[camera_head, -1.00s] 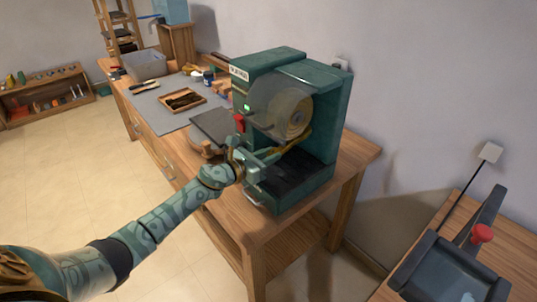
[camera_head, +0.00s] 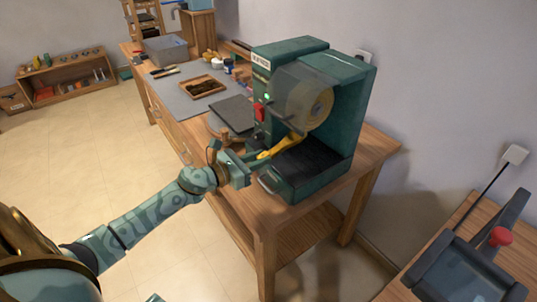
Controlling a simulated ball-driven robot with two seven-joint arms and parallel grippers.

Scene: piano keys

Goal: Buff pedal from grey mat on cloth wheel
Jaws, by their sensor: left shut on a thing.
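My left gripper (camera_head: 241,166) is shut on a yellow brass-coloured pedal (camera_head: 281,146) in front of the green buffing machine. The pedal points right and up toward the cloth wheel (camera_head: 311,103), which sits behind a clear guard. The pedal's far end is near the wheel's lower edge; I cannot tell whether they touch. The grey mat (camera_head: 184,104) lies on the bench to the left of the machine. My right gripper is not in view.
The green machine (camera_head: 345,100) has a red switch, a lit green lamp and a dark tray below the wheel. A wooden tray (camera_head: 203,89), a dark slab (camera_head: 231,113) and a grey bin stand on the wooden bench. A bench with a grey basin (camera_head: 455,275) is at lower right.

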